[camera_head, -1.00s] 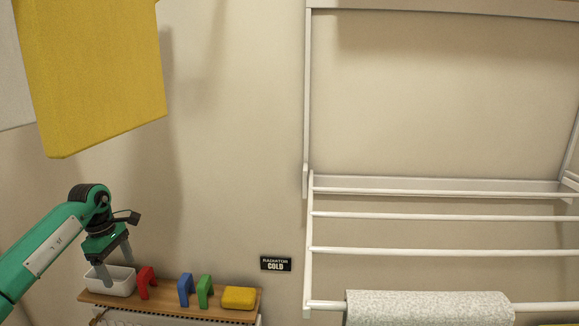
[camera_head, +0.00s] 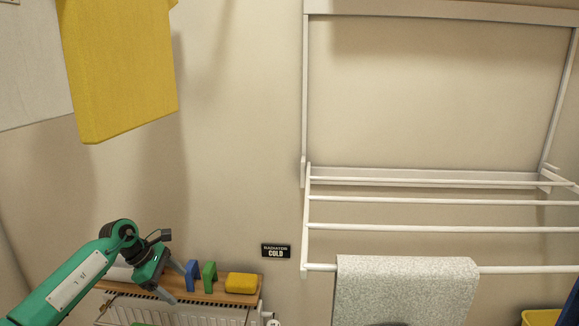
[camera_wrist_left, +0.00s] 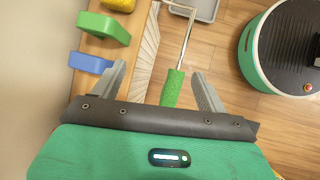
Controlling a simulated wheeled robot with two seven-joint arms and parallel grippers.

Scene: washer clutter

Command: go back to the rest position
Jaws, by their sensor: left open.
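My left gripper (camera_head: 172,281) is at the lower left in the head view, in front of a wooden shelf over a radiator. Its two fingers are apart with nothing held between them. A blue clip (camera_head: 191,274) and a green clip (camera_head: 209,276) stand on the shelf just right of the gripper. My right gripper is not in view.
A yellow sponge (camera_head: 241,283) lies on the wooden shelf (camera_head: 222,298) above the white radiator (camera_head: 205,315). A yellow cloth (camera_head: 118,65) hangs at upper left. A white drying rack (camera_head: 420,228) with a speckled towel (camera_head: 405,285) is on the right.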

